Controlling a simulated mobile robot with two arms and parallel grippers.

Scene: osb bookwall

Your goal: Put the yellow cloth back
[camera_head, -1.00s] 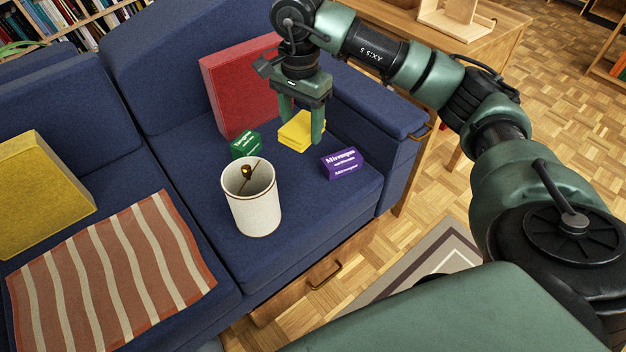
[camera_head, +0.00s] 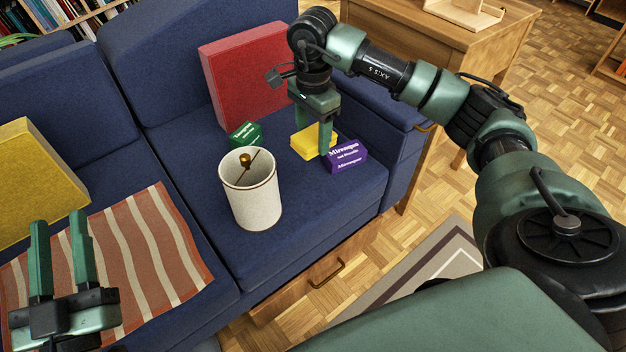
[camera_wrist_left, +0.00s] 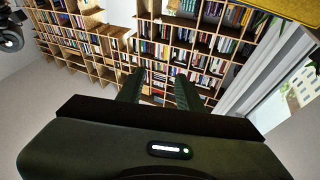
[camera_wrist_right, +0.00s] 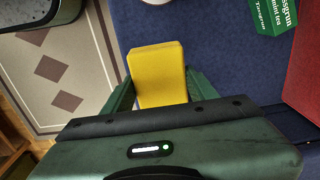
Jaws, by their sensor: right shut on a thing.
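The yellow cloth (camera_head: 306,144), a folded block, is over the right seat of the blue sofa, close to the purple box (camera_head: 345,157). My right gripper (camera_head: 314,142) is shut on it. In the right wrist view the cloth (camera_wrist_right: 157,72) fills the space between the fingers. I cannot tell whether it touches the seat. My left gripper (camera_head: 59,222) is open and empty, at the lower left of the head view in front of the striped cloth (camera_head: 135,245). The left wrist view shows its fingers (camera_wrist_left: 160,88) apart.
A yellow cushion (camera_head: 35,175) lies left. A wooden table (camera_head: 450,38) stands beyond the sofa arm.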

